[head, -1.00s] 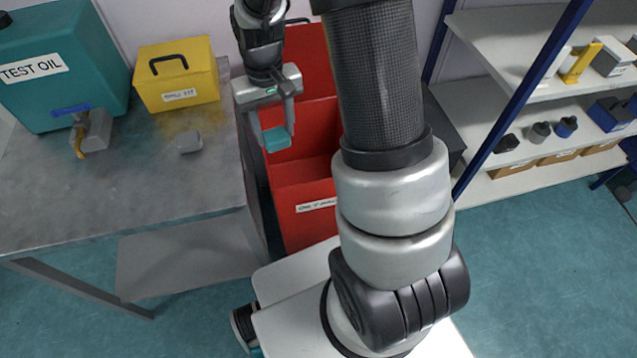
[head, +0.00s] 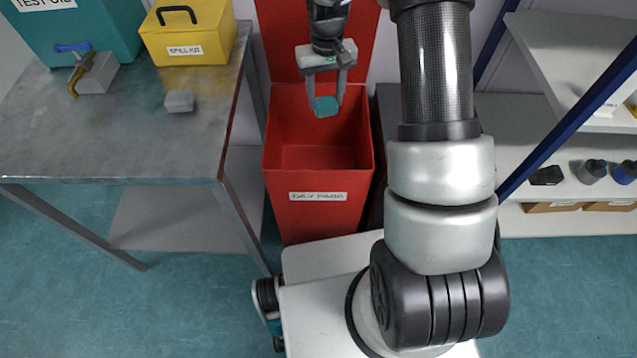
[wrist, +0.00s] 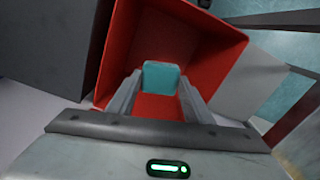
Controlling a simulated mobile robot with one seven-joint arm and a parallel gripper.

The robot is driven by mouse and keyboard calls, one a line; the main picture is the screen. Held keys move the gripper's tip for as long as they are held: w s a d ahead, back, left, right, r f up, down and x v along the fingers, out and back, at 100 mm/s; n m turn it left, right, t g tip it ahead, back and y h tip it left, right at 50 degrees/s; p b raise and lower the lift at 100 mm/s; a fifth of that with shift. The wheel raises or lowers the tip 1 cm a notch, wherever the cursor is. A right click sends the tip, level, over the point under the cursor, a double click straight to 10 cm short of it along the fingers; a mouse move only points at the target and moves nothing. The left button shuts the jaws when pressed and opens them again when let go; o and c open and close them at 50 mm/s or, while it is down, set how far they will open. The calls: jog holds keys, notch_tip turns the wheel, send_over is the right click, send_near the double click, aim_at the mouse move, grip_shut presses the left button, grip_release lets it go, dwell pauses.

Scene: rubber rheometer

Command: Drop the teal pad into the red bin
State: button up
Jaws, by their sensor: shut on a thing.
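The teal pad (head: 326,106) is held between the two fingers of my gripper (head: 325,100), which is shut on it. The pad also shows between the fingertips in the wrist view (wrist: 161,77). The red bin (head: 318,215) stands open on the floor, with a white label on its front. My gripper and the pad are over the bin's opening, toward its back half in the head view. In the wrist view the bin's red walls (wrist: 215,50) surround the pad. The pad's exact height against the rim is hard to tell.
A metal table (head: 130,140) stands left of the bin. It carries a yellow spill kit box (head: 188,35), a teal test oil container (head: 95,25) and a small grey block (head: 179,100). White shelves (head: 570,105) with a blue post stand at the right.

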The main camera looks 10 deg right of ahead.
aim_at(324, 97)
jog(key=w+f, duration=0.1)
jog(key=w+f+b, duration=0.1)
jog(key=f, duration=0.1)
notch_tip(324, 97, down, 6)
jog(key=b, duration=0.3)
jog(key=shift+r, duration=0.25)
jog(key=o, duration=1.1)
jog(key=shift+s, duration=0.1)
notch_tip(324, 97, up, 18)
jog(key=p, duration=0.2)
jog(key=shift+f, duration=0.25)
